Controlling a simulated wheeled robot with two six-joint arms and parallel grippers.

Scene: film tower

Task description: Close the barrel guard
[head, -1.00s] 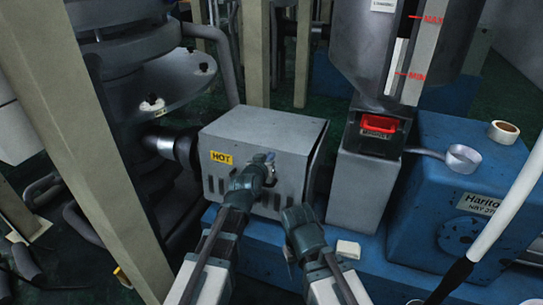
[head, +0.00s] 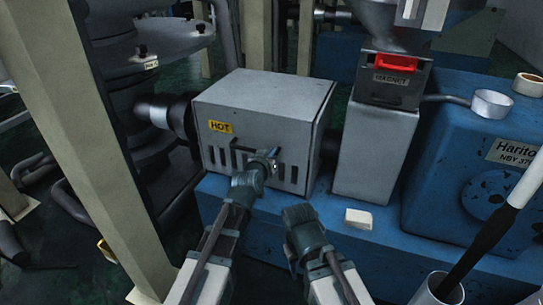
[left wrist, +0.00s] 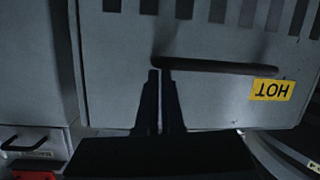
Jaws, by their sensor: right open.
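The barrel guard (head: 262,110) is a grey metal box with a yellow HOT label, front slots and a dark bar handle. It sits over the barrel; its front looks down, though I cannot tell whether it is fully seated. My left gripper (head: 270,157) is at the guard's front, by the handle. In the left wrist view, its fingers (left wrist: 160,75) are together, tips at one end of the handle (left wrist: 220,67); nothing shows between them. I cannot tell whether they touch it. My right gripper (head: 298,213) is open and empty, apart from the guard, lower right; its fingertips are hard to see.
A grey hopper column with a red-handled magnet drawer (head: 396,66) stands right of the guard. The blue machine (head: 445,140) bears a tape roll (head: 529,85) and a metal cup (head: 491,104). A white block (head: 358,219) lies near my right gripper. A beige post (head: 95,140) stands left.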

